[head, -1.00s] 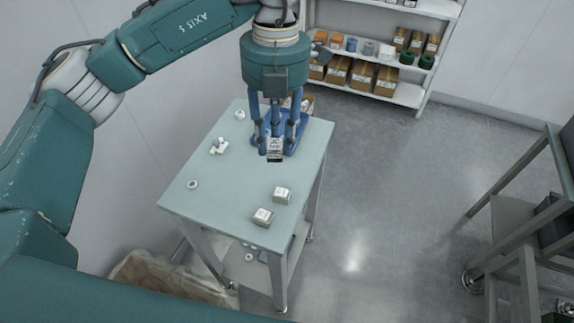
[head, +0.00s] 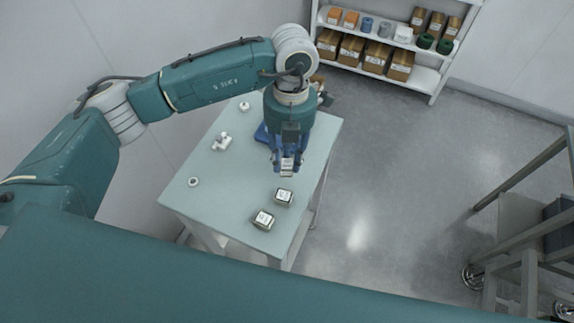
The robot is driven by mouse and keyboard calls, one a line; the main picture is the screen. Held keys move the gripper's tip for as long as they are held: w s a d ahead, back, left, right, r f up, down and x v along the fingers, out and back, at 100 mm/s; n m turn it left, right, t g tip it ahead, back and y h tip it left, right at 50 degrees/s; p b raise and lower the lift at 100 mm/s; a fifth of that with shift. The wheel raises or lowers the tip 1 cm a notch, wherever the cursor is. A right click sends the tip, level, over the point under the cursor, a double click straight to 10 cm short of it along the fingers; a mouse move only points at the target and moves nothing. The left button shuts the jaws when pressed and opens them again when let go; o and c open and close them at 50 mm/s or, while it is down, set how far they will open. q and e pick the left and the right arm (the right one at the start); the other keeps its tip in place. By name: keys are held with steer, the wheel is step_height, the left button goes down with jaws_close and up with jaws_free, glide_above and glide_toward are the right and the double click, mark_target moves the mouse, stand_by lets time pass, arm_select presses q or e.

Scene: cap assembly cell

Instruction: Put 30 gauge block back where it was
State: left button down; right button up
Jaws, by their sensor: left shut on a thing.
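My left gripper (head: 287,158) points down over the right side of the pale green table (head: 215,188). It is shut on a small silvery block (head: 287,173) with a light labelled face, taken to be the 30 gauge block; its number is too small to read. Two similar blocks stand on the table in front of it, one nearer the gripper (head: 284,196) and one closer to the front edge (head: 263,220). A blue item (head: 262,134) lies partly hidden behind the gripper. My right gripper is not in view.
White fittings (head: 222,142) and a small ring (head: 193,182) sit on the table's left half. A shelf (head: 420,75) with boxes and spools stands at the back. A grey metal frame (head: 525,262) is at the right. Open floor lies between.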

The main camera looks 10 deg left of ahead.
mark_target(287, 170)
arm_select(q)
steer(key=shift+f, duration=1)
step_height(287, 170, down, 3)
steer(key=shift+f+p, duration=0.15)
steer(key=shift+p, duration=0.45)
steer(key=shift+f, duration=0.1)
steer(key=c, duration=1.4)
jaws_free()
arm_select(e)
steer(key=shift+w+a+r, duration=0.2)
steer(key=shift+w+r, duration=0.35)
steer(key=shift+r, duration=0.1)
arm_select(q)
steer(key=shift+o, duration=0.2)
